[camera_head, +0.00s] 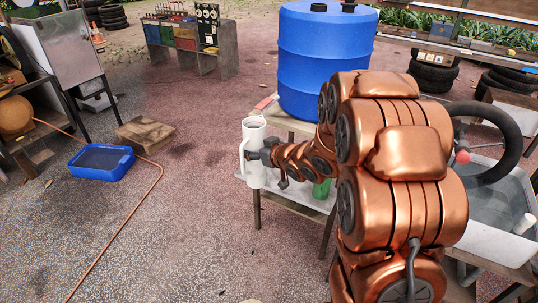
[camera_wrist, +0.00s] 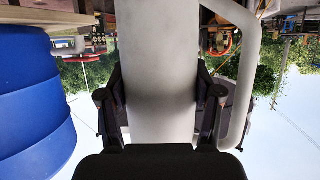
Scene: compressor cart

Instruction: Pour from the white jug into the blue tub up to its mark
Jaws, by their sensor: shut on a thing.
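The white jug (camera_head: 254,151) is upright in the head view, at the front left end of a table. My gripper (camera_head: 262,156) is shut on it from the right side. In the wrist view the white jug (camera_wrist: 158,70) stands between the two fingers of my gripper (camera_wrist: 160,100), with its handle on the right; that picture is upside down. I cannot tell whether the jug touches the table. The blue tub (camera_head: 100,163) sits on the ground at the left, apart from the jug. Its inside looks dark; its mark and the jug's contents cannot be made out.
A large blue barrel (camera_head: 325,60) stands on the table behind my arm. An orange hose (camera_head: 134,211) runs along the ground beside the tub. A low wooden crate (camera_head: 146,133) stands right of the tub. A grey sink (camera_head: 495,205) is at the right.

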